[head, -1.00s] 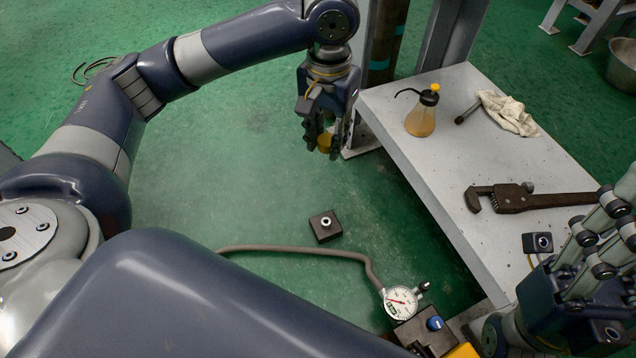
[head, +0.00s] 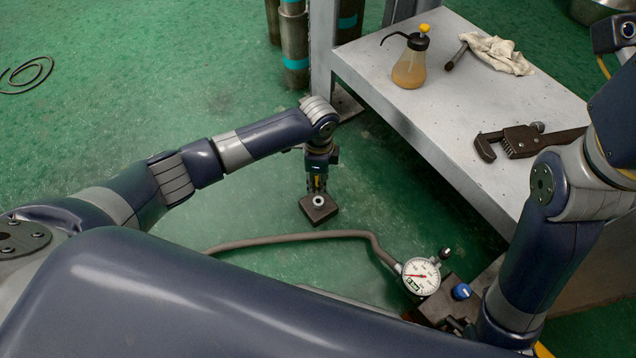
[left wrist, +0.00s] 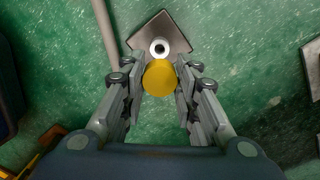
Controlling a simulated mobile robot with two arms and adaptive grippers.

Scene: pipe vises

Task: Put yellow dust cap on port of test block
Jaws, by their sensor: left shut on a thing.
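The test block (head: 322,213) is a small dark square block on the green floor, with a pale round port (head: 318,201) on top. In the left wrist view the block (left wrist: 168,27) and its white-ringed port (left wrist: 160,47) lie just beyond the fingertips. My left gripper (head: 317,187) points down close to the block. In the left wrist view its two fingers are shut on the round yellow dust cap (left wrist: 160,77). The cap appears just short of the port there; the height between them cannot be told. My right gripper is out of view.
A hose (head: 290,238) runs along the floor near the block to a pressure gauge (head: 421,276). A grey bench (head: 440,120) at the right carries an oil can (head: 410,68), a rag (head: 497,54) and a pipe wrench (head: 525,140). Floor left of the block is clear.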

